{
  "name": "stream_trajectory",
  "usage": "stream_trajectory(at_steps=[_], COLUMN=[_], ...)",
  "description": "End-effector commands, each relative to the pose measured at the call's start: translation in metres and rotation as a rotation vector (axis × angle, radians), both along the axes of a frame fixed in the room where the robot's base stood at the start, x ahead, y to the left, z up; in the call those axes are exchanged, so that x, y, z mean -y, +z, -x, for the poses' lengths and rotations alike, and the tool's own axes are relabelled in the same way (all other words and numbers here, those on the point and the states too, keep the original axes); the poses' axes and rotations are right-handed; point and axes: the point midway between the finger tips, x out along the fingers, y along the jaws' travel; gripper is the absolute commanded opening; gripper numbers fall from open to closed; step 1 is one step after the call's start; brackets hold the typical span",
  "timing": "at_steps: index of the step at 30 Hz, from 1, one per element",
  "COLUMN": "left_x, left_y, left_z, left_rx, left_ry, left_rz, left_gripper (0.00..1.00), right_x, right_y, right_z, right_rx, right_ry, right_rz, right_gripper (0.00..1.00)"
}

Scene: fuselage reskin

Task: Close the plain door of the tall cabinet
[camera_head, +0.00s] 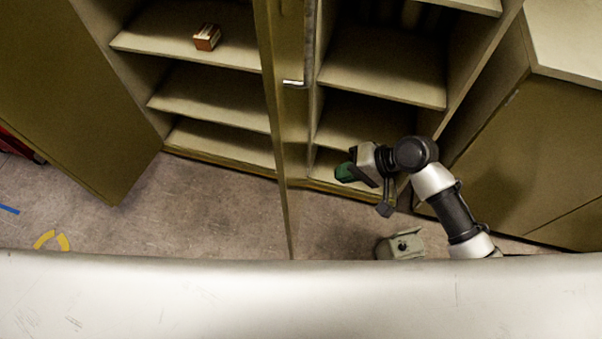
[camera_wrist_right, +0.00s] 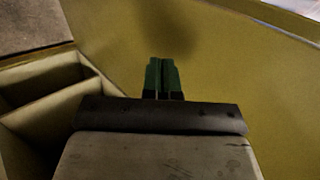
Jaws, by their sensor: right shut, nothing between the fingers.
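The tall cabinet (camera_head: 215,58) stands open in the head view, its shelves showing on both sides of a middle upright. One olive door (camera_head: 75,85) is swung wide open at the left, with no handle visible on its face. Another olive door (camera_head: 279,150) stands out from the middle, seen almost edge-on. A short silver handle (camera_head: 293,83) shows beside it. My right gripper (camera_head: 345,172) is shut and empty, right of the middle door and in front of the lower shelves. In the wrist view its green fingertips (camera_wrist_right: 161,76) face a broad olive panel (camera_wrist_right: 235,70); contact cannot be told. My left gripper is out of view.
A small red-brown box (camera_head: 207,37) sits on an upper left shelf. A closed olive cabinet (camera_head: 540,150) stands at the right. A grey-green object (camera_head: 401,246) is low near my right arm. A pale surface (camera_head: 300,300) crosses the foreground. The floor (camera_head: 200,205) is clear between the doors.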

Motion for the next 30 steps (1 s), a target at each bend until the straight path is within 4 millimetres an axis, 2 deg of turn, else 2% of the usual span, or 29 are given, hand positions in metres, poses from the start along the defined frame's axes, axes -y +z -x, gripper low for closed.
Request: stream_trajectory(at_steps=[11,15,19,30], left_x=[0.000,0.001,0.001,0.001], left_y=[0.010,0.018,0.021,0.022], left_z=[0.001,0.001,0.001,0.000], left_rx=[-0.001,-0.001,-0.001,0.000], left_ry=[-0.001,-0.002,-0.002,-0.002], left_rz=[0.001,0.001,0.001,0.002], left_gripper=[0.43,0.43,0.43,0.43], right_x=[-0.059,-0.081,-0.093,-0.098], right_y=[-0.053,-0.052,-0.053,-0.055], right_z=[-0.009,-0.012,-0.015,-0.015], right_rx=[-0.001,0.002,0.003,0.003], right_ry=[0.000,0.001,-0.002,-0.002], right_rz=[-0.001,-0.001,-0.001,0.001], right_gripper=[0.00,0.00,0.00,0.00])
